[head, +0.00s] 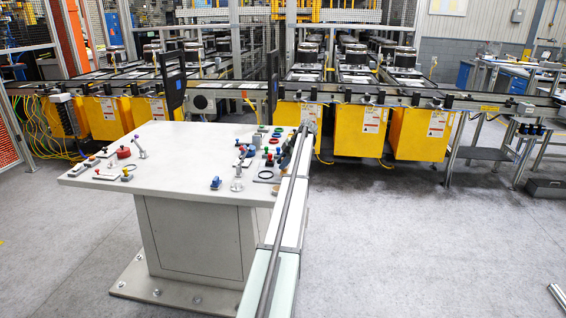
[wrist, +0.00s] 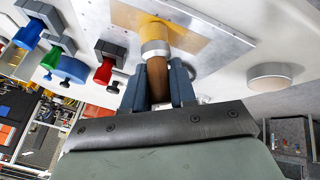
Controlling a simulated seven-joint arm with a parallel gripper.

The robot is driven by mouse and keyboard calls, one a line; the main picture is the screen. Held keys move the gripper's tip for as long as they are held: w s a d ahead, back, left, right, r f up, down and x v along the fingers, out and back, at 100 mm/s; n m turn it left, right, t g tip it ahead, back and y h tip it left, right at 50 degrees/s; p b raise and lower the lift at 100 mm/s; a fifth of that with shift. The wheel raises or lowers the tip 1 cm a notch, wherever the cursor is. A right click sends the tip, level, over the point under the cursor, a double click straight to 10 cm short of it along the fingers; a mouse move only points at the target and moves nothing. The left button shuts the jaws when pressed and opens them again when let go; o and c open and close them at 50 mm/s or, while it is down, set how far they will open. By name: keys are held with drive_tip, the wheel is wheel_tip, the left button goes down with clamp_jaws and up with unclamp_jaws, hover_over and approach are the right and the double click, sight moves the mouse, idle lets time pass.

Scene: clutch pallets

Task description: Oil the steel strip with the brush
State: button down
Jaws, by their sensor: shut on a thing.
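In the wrist view my gripper (wrist: 158,87) is shut on the brown handle of the brush (wrist: 157,73). The brush has a silvery ferrule and yellow bristles, which point away from the gripper. The bristle end overlaps the flat grey steel strip (wrist: 215,45); I cannot tell for certain whether it touches. An amber-tinted patch covers the middle of the strip around the bristles, and the strip's outer border is bare grey. In the head view my arm reaches over the table's right side, and the brush and strip cannot be made out there.
The wrist view shows a red-knobbed clamp (wrist: 107,65), a green one (wrist: 53,57) and a blue one (wrist: 30,32) beside the strip. A pale round disc (wrist: 275,75) lies on the other side. The pale table (head: 165,140) holds several small parts. Yellow machines (head: 355,130) stand behind.

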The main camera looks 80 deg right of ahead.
drive_tip(key=shift+a, duration=2.75)
wheel_tip(320, 180, up, 6)
drive_tip(key=shift+r, duration=0.1)
wheel_tip(320, 180, up, 3)
drive_tip(key=shift+f, duration=0.1)
idle(0.3)
